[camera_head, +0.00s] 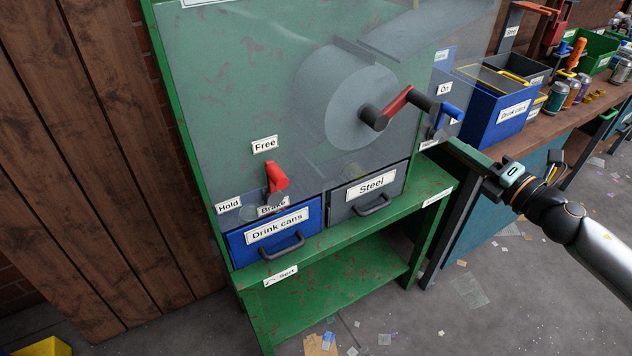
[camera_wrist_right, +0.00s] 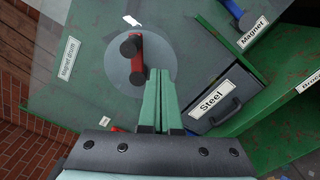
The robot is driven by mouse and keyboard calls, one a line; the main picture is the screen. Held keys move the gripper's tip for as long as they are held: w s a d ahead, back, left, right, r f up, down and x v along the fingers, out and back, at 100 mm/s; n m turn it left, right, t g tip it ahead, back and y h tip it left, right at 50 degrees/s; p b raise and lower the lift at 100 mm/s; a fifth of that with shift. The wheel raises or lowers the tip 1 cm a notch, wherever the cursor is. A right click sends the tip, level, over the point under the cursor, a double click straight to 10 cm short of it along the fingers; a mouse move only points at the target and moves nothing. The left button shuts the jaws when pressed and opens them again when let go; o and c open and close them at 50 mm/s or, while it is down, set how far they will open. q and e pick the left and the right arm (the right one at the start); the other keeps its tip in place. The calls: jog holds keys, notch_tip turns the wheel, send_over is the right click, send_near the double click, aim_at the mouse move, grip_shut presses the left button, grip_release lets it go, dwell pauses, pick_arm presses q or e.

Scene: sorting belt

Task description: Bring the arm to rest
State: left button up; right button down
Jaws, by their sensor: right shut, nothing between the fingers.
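My right arm comes in from the right in the head view. Its gripper (camera_head: 453,144) is at the right side of the green sorting machine (camera_head: 230,90), near the blue magnet lever (camera_head: 446,114). In the right wrist view the two pale green fingers (camera_wrist_right: 159,75) are together, with nothing between them. They appear in front of the drum's red crank (camera_wrist_right: 138,58) and beside the Steel drawer (camera_wrist_right: 222,106); contact cannot be told. My left gripper is not in view.
The red brake lever (camera_head: 277,177) stands above the blue Drink cans drawer (camera_head: 262,247); both drawers look shut. A workbench (camera_head: 545,136) at the right holds a blue bin (camera_head: 490,117) and several cans. Floor in front is open, with scattered scraps.

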jog(key=shift+f, duration=0.1)
jog(key=s+a+f+m+g+h+p, duration=0.1)
jog(key=s+a+f+m+h+p, duration=0.3)
jog(key=s+f+m, duration=0.6)
jog(key=s+a+f+m+g+h+p, duration=0.1)
jog(key=s+a+f+m+g, duration=0.1)
jog(key=s+a+f+m, duration=0.7)
jog(key=s+d+f+m+g+h+p, duration=0.1)
jog(key=s+d+f+m+g, duration=0.1)
jog(key=s+f+m, duration=0.7)
jog(key=shift+s+g+h+p, duration=0.4)
jog(key=shift+s+g, duration=0.3)
jog(key=shift+s, duration=0.3)
jog(key=shift+d+f, duration=0.1)
